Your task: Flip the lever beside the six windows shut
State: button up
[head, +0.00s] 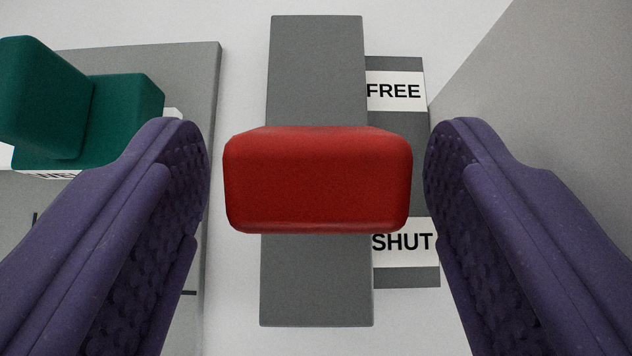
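A red lever handle (318,182) stands out from a grey upright plate (318,70) in the middle of the head view. A dark strip to its right carries a FREE label (394,91) above and a SHUT label (402,242) below. The handle appears between the two labels, its lower edge near the top of SHUT. My gripper (316,165) is open, with one purple finger on each side of the handle. A narrow gap shows between each finger and the handle. The six windows cannot be made out.
A green block-shaped handle (45,100) sticks out from a grey panel (190,75) on the left, close to my left finger. Its label is mostly hidden. A plain grey wall surface (560,100) slants in at the right.

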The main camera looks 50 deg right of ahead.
jog(key=p+v, duration=0.3)
jog(key=v, duration=0.4)
jog(key=shift+s+a+r, duration=0.2)
jog(key=shift+a+r, duration=0.05)
